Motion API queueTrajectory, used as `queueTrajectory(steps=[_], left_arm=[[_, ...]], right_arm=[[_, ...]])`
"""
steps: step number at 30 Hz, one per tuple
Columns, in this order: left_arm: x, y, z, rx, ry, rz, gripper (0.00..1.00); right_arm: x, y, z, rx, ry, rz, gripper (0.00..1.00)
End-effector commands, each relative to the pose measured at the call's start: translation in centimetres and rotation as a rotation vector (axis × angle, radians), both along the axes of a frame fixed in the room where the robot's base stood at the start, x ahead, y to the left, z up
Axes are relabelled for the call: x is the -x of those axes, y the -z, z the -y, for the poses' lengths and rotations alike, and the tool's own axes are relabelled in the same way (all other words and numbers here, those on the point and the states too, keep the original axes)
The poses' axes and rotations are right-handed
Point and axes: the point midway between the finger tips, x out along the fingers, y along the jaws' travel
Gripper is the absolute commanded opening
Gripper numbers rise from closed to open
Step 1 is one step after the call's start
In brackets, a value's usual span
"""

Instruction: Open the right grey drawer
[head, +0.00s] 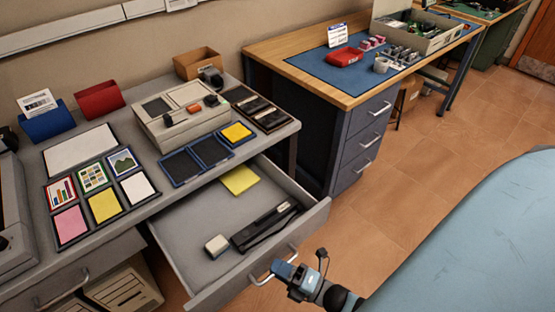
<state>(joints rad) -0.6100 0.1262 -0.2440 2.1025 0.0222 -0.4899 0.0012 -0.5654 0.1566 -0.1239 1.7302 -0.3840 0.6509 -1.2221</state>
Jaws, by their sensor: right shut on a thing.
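The right grey drawer (190,230) under the grey desk is pulled well out in the head view. Inside it lie a yellow note pad (240,179), a long black stapler-like object (268,226) and a small white-and-dark block (217,245). Its front panel carries a metal bar handle (262,279). My right gripper (277,270) is at that handle, shut on it, with the arm reaching in from the lower right. My left gripper is not in view.
The grey desk (140,213) holds cards, a beige device (180,115), trays and bins. A closed left drawer (75,275) is beside the open one. A wooden-topped workbench (270,62) with dark drawers stands behind right. Tiled floor (400,180) is clear between.

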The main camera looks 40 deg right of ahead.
Motion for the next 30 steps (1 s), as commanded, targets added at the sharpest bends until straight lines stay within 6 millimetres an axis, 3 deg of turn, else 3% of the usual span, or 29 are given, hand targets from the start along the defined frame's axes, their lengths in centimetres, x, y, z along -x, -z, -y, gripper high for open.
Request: queueTrajectory(steps=[3, 4, 7, 19, 30], left_arm=[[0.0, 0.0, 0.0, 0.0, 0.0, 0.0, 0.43], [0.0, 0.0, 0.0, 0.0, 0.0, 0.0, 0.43], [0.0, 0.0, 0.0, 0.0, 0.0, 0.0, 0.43], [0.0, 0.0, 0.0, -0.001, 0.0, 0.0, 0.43], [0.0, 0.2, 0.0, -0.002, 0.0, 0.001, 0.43]], right_arm=[[0.0, 0.0, 0.0, 0.0, 0.001, 0.0, 0.0], [0.0, 0.0, 0.0, 0.0, 0.001, 0.0, 0.15], [0.0, 0.0, 0.0, 0.0, 0.001, 0.0, 0.36], [0.8, 0.2, 0.3, 0.0, 0.001, -0.002, 0.36], [7.8, 1.6, 3.6, 0.001, 0.001, -0.004, 0.36]])
